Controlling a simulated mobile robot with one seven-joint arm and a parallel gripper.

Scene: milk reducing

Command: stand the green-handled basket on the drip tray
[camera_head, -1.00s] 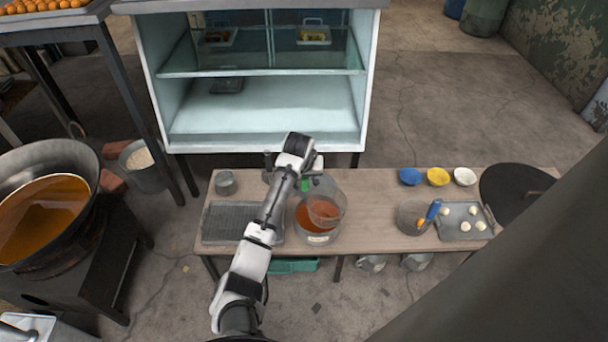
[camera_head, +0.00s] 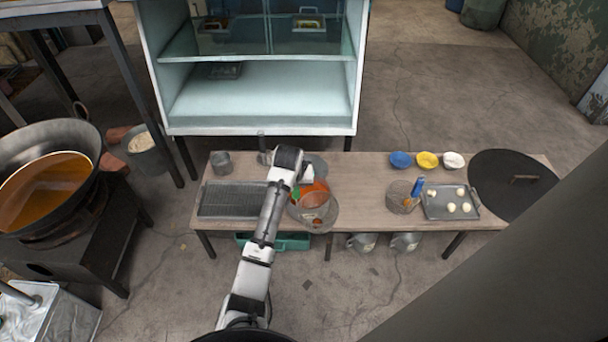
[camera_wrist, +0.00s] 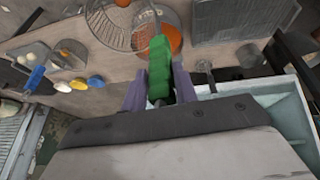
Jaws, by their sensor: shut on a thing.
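My gripper (camera_wrist: 160,92) is shut on the green handle (camera_wrist: 158,62) of the wire basket (camera_wrist: 112,25). In the head view the basket (camera_head: 322,211) hangs in front of the syrup pot (camera_head: 318,188) and overlaps it. A small orange-brown patch shows in the basket; I cannot tell what it is. In the wrist view the pot (camera_wrist: 174,38) is partly hidden behind the handle and basket. The drip tray (camera_head: 233,200), a grey ribbed tray, lies at the table's left end, left of my gripper (camera_head: 298,190), with nothing on it. It also shows in the wrist view (camera_wrist: 230,22).
A grey tin (camera_head: 221,162) stands behind the drip tray. A blue-handled basket (camera_head: 403,198) and a tray of white balls (camera_head: 436,205) are on the right, with blue, yellow and white bowls (camera_head: 427,160) behind. A glass cabinet (camera_head: 260,105) stands behind the table.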

